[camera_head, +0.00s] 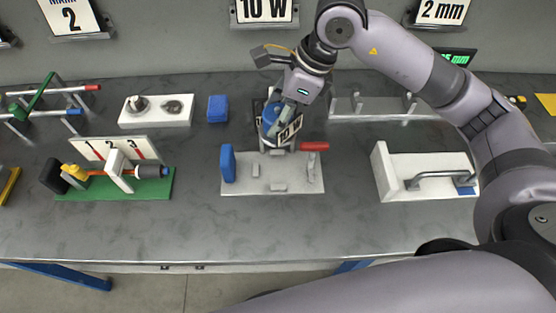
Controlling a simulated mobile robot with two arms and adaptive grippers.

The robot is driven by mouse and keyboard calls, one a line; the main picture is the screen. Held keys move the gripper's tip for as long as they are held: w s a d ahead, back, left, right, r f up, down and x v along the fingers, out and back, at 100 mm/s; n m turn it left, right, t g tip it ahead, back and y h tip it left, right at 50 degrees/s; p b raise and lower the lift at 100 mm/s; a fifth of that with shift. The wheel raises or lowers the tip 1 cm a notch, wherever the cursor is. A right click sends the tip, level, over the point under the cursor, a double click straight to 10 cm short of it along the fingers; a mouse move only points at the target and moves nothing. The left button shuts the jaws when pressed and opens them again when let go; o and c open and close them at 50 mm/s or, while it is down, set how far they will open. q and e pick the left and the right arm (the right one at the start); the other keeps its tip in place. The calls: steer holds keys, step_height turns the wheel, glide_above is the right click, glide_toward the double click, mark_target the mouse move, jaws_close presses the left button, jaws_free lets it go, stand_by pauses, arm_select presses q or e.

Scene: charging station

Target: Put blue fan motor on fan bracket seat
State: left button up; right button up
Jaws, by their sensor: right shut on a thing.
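My right gripper (284,122) comes down from above at the middle of the table and is shut on a blue round part, which looks like the blue fan motor (270,113). The fingers and a card-like plate hide much of it. It is over the back part of a light grey base plate (248,187), which looks like the fan bracket seat and carries small grey blocks. I cannot tell whether the motor touches the bracket. My left gripper is not in view.
A blue upright block (228,163) stands at the plate's left and a red bar (314,146) at its back right. A blue block (217,108) lies behind. A green-based fixture (150,187) is left, a white fixture with a handle (430,192) right. The table front is clear.

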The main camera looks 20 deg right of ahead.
step_height(320, 180, down, 16)
steer(key=shift+r+p, duration=0.15)
steer(key=shift+p, duration=0.95)
steer(key=shift+f, duration=0.25)
steer(key=o, duration=1.1)
steer(key=shift+r, duration=0.1)
steer(key=shift+d+r, duration=0.1)
steer(key=shift+r, duration=0.1)
steer(key=b+v, duration=0.2)
steer(key=v, duration=0.9)
steer(key=shift+d+r, duration=0.2)
steer(key=shift+r, duration=0.1)
